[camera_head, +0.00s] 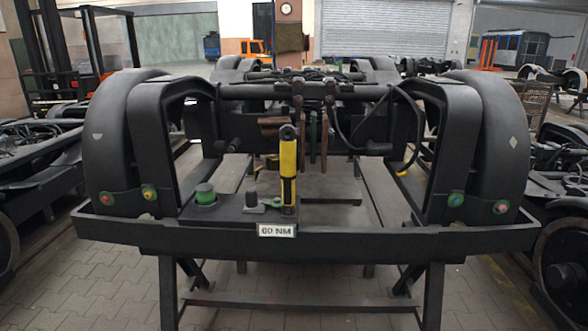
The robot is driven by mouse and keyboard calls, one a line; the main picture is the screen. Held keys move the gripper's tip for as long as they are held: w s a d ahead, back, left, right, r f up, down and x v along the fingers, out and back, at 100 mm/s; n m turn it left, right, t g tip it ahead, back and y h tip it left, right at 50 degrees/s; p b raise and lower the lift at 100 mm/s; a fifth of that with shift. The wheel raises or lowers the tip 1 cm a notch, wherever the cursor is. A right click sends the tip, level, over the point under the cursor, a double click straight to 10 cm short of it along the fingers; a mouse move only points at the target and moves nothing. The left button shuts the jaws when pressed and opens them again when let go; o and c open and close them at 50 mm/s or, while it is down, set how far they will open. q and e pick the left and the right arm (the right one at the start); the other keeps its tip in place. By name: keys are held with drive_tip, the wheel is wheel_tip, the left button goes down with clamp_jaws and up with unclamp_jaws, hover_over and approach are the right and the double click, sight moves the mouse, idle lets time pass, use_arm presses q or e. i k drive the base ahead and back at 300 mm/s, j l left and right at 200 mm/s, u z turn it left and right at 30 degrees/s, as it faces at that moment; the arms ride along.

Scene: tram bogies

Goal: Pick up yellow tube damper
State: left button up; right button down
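The yellow tube damper (288,158) stands upright near the middle of the view, with a black lower part and a dark eye at its top. Its lower end is at the dark front beam of the bogie frame (340,240), just above a white label reading "60 NM" (276,230). Neither of my grippers shows in the head view, and nothing grips the damper.
Left of the damper are a green-topped round part (205,194) and a small dark knob (251,198). Curved black fenders (118,145) (492,150) flank the frame. Dark cables (405,130) hang behind. Paved floor (85,285) lies in front.

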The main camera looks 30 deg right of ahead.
sight(288, 174)
drive_tip(key=i+j+z, duration=0.1)
drive_tip(key=i+z, duration=0.15)
drive_tip(key=z, duration=0.2)
drive_tip(key=i+j+z, duration=0.15)
drive_tip(key=z, duration=0.3)
drive_tip(key=i+j+z, duration=0.5)
drive_tip(key=z, duration=0.35)
drive_tip(key=j, duration=0.1)
